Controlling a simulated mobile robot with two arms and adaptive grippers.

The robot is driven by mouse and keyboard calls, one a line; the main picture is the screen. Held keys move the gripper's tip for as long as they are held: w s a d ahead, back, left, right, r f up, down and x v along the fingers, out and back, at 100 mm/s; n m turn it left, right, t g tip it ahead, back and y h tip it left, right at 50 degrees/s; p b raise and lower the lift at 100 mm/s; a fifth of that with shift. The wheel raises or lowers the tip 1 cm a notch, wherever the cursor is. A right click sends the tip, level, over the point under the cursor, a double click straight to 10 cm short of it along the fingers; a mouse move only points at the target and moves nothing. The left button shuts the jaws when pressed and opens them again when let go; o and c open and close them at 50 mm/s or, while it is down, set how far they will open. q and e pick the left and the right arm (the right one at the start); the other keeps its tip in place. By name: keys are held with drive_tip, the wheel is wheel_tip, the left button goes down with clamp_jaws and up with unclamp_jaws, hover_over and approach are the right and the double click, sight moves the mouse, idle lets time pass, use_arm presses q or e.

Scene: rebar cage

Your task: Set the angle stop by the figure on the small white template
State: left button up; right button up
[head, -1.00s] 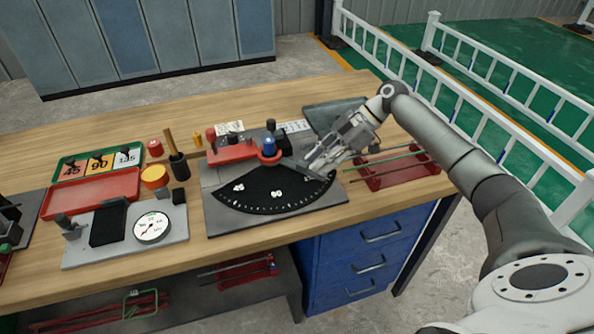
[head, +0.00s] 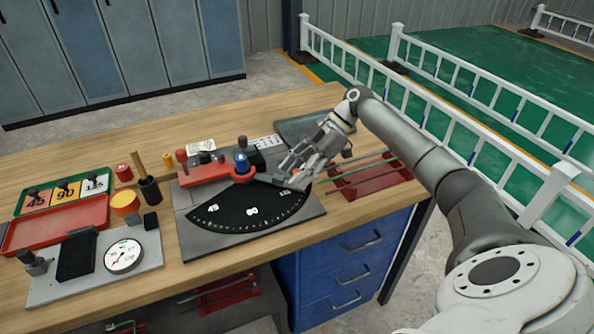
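The angle stop fixture has a black fan-shaped scale (head: 240,212) on a grey plate, marked 45, 90 and, partly covered, 135. A blue knob (head: 241,163) sits at its pivot beside a red arm (head: 203,173). A grey lever (head: 266,178) runs from the pivot to the right, toward the 135 end. My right gripper (head: 296,170) is over the outer end of this lever; whether its fingers are closed on it is unclear. A small white card (head: 200,146) and another white strip (head: 266,142) lie behind the fixture; their print is too small to read. My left gripper is out of view.
At left are a green tray (head: 62,190) with 45, 90 and 135 tiles, an empty red tray (head: 55,225) and a round dial (head: 124,255). A dark cup (head: 150,190) holds a wooden handle. A red rack (head: 370,182) with rods stands right of the fixture.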

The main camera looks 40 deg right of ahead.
drive_tip(key=shift+r, duration=0.1)
drive_tip(key=v, duration=1.2)
idle(0.4)
